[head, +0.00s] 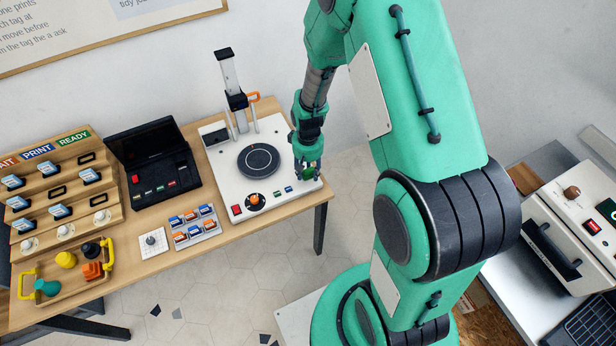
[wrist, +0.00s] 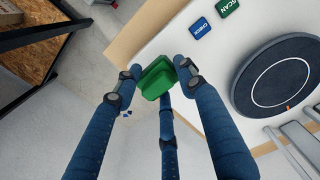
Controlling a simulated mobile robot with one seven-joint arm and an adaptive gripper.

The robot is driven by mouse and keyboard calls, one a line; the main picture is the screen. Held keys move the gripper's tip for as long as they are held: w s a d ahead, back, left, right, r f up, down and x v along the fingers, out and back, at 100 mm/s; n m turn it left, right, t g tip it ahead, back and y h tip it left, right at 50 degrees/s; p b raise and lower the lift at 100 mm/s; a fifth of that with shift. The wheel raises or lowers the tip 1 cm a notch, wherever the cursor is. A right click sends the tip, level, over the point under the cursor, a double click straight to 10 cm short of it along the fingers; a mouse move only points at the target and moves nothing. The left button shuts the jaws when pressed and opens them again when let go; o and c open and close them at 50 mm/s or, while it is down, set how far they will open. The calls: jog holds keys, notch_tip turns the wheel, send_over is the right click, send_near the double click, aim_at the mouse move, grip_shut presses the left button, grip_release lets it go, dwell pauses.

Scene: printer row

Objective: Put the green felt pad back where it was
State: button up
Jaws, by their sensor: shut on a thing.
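The green felt pad (wrist: 157,78) looks like a small thick green block between my fingers in the wrist view. My gripper (head: 308,172) is shut on it, at the right edge of the white machine (head: 222,185) with the round dark plate (head: 258,161). In the wrist view the pad is beside the machine's edge, with the dark plate to its right. I cannot tell its exact height above the machine or table. My fingers hide part of the pad, and it is hardly visible in the head view.
The wooden table (head: 320,195) ends just right of the machine. A black open case (head: 155,165), a small tray of coloured blocks (head: 196,238), a white dial tile (head: 153,243), a yellow-handled tray (head: 22,290) and a tiered rack (head: 105,189) stand to the left.

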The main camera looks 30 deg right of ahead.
aim_at(308, 177)
jog(key=shift+f, duration=0.1)
jog(key=shift+f+b, duration=0.45)
jog(key=shift+f, duration=1.2)
jog(key=shift+f, duration=0.2)
jog(key=o, duration=1.1)
jog(key=shift+r, duration=0.2)
notch_tip(308, 177, up, 12)
jog(key=shift+r+p, duration=0.1)
jog(key=shift+p, duration=1)
